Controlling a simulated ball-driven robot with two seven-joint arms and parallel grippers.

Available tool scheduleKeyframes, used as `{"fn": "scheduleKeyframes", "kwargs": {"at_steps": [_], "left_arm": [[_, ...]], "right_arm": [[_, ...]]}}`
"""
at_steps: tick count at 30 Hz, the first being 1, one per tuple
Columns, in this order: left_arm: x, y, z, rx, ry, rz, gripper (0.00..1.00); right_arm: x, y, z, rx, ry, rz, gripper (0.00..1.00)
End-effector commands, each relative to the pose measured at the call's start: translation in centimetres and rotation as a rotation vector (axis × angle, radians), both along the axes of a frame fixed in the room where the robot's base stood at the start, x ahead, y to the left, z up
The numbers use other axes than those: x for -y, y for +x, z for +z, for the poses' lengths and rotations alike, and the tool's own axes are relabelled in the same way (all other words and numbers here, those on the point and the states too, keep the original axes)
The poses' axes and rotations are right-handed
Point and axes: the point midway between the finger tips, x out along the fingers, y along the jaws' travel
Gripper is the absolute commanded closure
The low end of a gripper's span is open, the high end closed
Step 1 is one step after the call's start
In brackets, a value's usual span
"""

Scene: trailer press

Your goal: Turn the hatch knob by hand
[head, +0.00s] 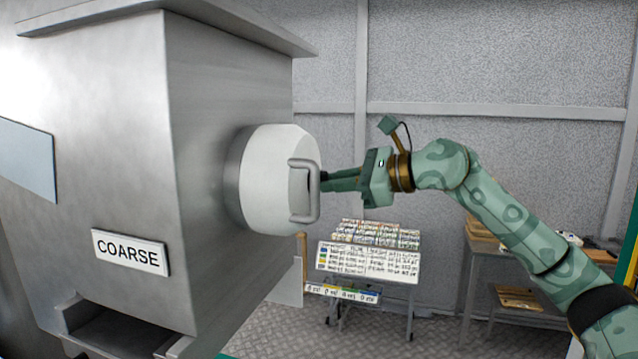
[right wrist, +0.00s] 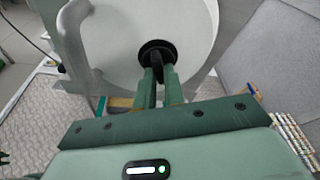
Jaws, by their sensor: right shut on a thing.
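The round white hatch (head: 270,175) sits on the side of the grey metal machine, with a loop handle (head: 292,190) on its face. The hatch also fills the upper middle of the right wrist view (right wrist: 120,45), with the handle (right wrist: 75,45) to the left. The black hatch knob (right wrist: 157,52) is at the middle of the hatch face; the handle mostly hides it in the head view. My right gripper (head: 327,178) reaches in from the right, its fingers shut on the knob. The fingers show close together in the right wrist view (right wrist: 158,88).
The machine body (head: 90,180) fills the left, with a COARSE label (head: 130,252) and an open slot below. A chart board (head: 368,262) on a stand and a side table (head: 500,262) stand behind. Floor between them is partly clear.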

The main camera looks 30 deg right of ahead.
Motion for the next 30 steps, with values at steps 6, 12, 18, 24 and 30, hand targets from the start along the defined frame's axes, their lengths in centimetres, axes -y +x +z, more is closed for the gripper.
{"fn": "scheduleKeyframes", "kwargs": {"at_steps": [6, 12, 18, 24, 30], "left_arm": [[0.0, 0.0, -1.4, 0.000, 0.000, 0.000, 0.64], [0.0, 0.0, -1.3, 0.000, 0.000, 0.000, 0.64], [0.0, 0.0, -2.1, 0.000, 0.000, 0.000, 0.64], [0.0, 0.0, -3.3, -0.001, 0.000, 0.000, 0.64], [0.0, 0.0, -3.2, -0.001, 0.000, 0.000, 0.64]], "right_arm": [[0.0, 0.0, -0.4, 0.197, -0.252, 0.001, 1.00], [0.0, 0.0, -0.2, 0.206, -0.264, 0.002, 1.00], [0.0, -0.1, -0.5, 0.283, -0.360, 0.002, 1.00], [0.0, -0.1, -0.5, 0.459, -0.578, 0.003, 1.00], [0.0, -0.1, -0.2, 0.481, -0.604, 0.003, 1.00]]}}
